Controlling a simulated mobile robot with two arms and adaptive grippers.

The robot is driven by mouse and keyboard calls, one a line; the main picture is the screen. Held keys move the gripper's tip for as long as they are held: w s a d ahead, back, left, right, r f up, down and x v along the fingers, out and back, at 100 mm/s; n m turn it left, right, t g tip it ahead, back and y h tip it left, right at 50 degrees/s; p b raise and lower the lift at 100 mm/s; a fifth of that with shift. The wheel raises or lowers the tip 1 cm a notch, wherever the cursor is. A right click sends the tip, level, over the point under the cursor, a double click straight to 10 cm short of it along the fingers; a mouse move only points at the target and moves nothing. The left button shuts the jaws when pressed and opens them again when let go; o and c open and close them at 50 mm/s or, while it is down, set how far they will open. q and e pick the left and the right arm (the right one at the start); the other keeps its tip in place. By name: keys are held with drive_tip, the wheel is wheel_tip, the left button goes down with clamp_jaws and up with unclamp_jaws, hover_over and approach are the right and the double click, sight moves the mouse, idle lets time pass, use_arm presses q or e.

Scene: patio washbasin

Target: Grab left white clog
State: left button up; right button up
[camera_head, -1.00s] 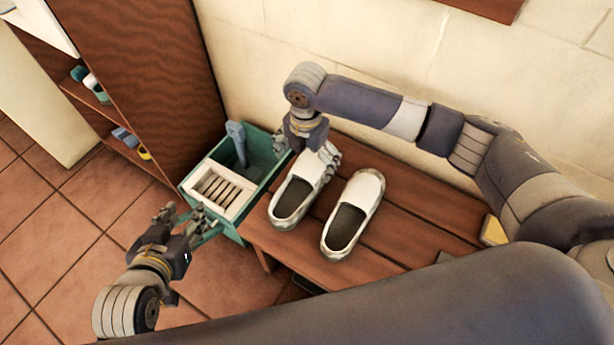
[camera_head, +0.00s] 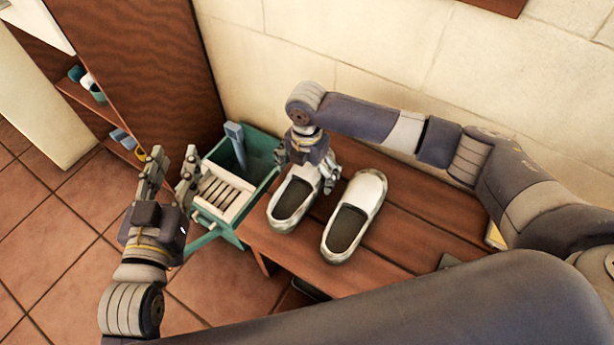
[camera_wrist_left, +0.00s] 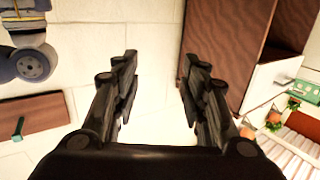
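The left white clog (camera_head: 289,204) stands on the wooden bench, its toe toward the wall. The right white clog (camera_head: 354,215) stands beside it, a narrow gap apart. My right gripper (camera_head: 306,170) is over the left clog's toe, with its fingers spread, one on each side of the toe. Whether they touch the clog I cannot tell. My left gripper (camera_head: 170,172) is empty and open, raised to the left of the teal crate. Its two fingers also show wide apart in the left wrist view (camera_wrist_left: 160,95).
The wooden bench (camera_head: 415,235) has bare planks right of the clogs. A teal crate (camera_head: 265,165) with a white slatted insert (camera_head: 221,193) and a grey-blue handled item (camera_head: 236,145) adjoins the bench on its left. A brown cabinet (camera_head: 140,70) stands behind my left gripper.

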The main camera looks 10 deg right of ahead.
drive_tip(key=c, duration=1)
drive_tip(key=shift+r, duration=0.15)
